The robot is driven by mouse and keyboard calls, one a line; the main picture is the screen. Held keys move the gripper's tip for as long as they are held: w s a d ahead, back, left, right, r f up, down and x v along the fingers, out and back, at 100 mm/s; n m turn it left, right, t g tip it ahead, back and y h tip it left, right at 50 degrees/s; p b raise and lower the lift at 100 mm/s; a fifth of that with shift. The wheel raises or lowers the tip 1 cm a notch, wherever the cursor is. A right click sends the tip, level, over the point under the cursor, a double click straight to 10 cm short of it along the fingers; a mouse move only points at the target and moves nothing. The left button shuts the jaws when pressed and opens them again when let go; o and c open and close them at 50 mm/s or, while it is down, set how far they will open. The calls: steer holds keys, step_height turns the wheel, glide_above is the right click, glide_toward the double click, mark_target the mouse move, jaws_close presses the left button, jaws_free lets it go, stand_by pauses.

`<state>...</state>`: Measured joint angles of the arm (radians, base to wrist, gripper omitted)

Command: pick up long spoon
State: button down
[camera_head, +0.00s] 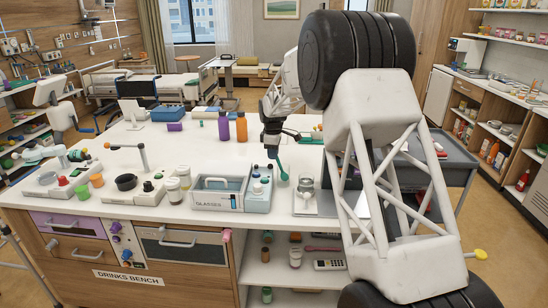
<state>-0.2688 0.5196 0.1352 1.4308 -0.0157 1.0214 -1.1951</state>
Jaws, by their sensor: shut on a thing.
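My gripper (272,147) is over the white bench top (135,150), right of centre, pointing down. It is shut on a teal long spoon (281,166). The spoon hangs slanted below the jaws, with its rounded end lowest. Its upper part is hidden by the jaws. I cannot tell whether its lower end touches the bench.
A grey caddy (217,198) and a white-and-teal device (258,193) stand just left of the spoon. A clear glass (305,185) stands to the right on a pale tray. Purple (224,126) and orange (242,127) bottles stand behind, left. Bench space behind the caddy is clear.

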step_height(320, 180, up, 9)
steer(key=shift+r, duration=0.1)
stand_by(0.4)
steer(key=shift+d, duration=0.1)
stand_by(0.5)
steer(key=s+d+r, duration=0.4)
steer(key=s+d, duration=0.3)
steer(key=shift+s+d+r+h, duration=0.3)
steer(key=shift+d+r, duration=0.05)
steer(key=shift+d, duration=0.05)
